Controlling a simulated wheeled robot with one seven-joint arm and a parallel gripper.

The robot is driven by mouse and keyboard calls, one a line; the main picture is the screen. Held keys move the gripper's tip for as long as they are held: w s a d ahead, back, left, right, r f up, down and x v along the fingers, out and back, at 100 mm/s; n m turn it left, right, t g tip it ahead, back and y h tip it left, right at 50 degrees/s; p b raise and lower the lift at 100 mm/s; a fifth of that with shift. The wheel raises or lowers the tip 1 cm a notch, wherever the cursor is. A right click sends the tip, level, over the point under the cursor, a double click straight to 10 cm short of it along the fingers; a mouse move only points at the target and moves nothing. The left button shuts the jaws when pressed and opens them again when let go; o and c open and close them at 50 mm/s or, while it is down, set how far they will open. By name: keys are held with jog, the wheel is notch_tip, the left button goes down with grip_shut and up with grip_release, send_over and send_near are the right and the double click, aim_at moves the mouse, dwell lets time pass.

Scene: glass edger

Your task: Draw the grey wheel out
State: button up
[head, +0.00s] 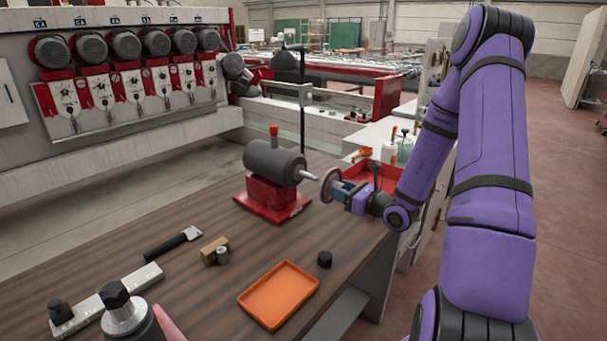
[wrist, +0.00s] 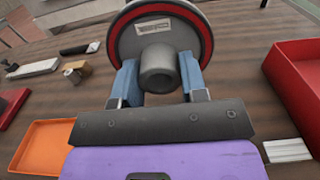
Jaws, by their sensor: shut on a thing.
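The grey wheel (head: 329,185) is a disc with a dark red rim and a central hub; in the wrist view its face (wrist: 185,38) carries a small label. My gripper (head: 346,192) is shut on the wheel's hub, and the blue fingers (wrist: 158,75) sit on both sides of it. The wheel stands on edge beside the pale tip of the spindle (head: 307,176). The spindle comes out of a grey motor (head: 272,161) on a red base (head: 270,203). I cannot tell whether the tip is inside the wheel or just clear of it.
An orange tray (head: 279,294) and a black knob (head: 324,259) lie in front on the wooden bench. A red bin (head: 372,174) is behind my gripper. A wood block (head: 213,250), a metal bar (head: 107,299) and a black-handled tool (head: 172,242) lie to the left.

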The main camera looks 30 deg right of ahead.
jog(key=v, duration=0.8)
jog(key=shift+s, duration=0.2)
jog(key=shift+d, duration=0.1)
dwell(0.3)
